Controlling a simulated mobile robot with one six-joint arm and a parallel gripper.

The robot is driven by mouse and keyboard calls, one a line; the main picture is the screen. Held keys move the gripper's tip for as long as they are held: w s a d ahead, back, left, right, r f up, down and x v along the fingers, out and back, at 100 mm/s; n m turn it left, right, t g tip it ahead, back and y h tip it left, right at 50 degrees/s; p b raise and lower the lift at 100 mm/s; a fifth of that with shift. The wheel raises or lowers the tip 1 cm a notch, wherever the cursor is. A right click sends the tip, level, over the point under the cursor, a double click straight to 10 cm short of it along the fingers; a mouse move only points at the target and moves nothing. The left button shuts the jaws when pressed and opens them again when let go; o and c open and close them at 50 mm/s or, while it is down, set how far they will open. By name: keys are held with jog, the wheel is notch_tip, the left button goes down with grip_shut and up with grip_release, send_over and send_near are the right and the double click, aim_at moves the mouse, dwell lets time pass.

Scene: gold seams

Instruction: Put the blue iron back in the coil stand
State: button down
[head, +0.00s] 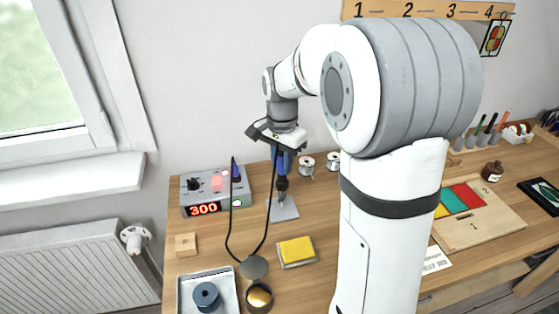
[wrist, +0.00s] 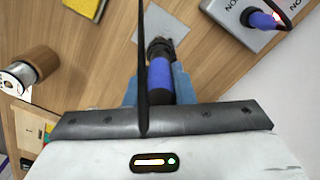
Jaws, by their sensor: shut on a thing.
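The blue iron (head: 288,163) hangs upright, tip down, in my gripper (head: 281,158). In the wrist view, the blue handle of the iron (wrist: 160,80) lies between the two fingers of my gripper (wrist: 157,88), which is shut on it. The coil stand (head: 282,199) is directly below, on a grey plate. In the wrist view, its dark coil (wrist: 159,46) lines up with the end of the handle. The iron's tip is hidden, so I cannot tell how deep it sits in the coil.
A grey control station (head: 193,184) showing 300 stands left of the stand. A black cable (head: 230,215) loops down in front. A yellow sponge (head: 296,250) lies in front right, a wooden block (head: 185,244) at left. Two spools (head: 307,165) stand behind right.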

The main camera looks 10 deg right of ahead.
jog(key=c, duration=0.7)
grip_release()
jog(key=shift+o, duration=0.2)
jog(key=shift+r+p, duration=2.8)
jog(key=shift+r, duration=0.75)
jog(key=s+n+t, duration=0.3)
jog(key=s+n, duration=0.7)
jog(key=s, duration=1.1)
jog(key=shift+s+a+r, duration=0.15)
jog(key=shift+r, duration=0.1)
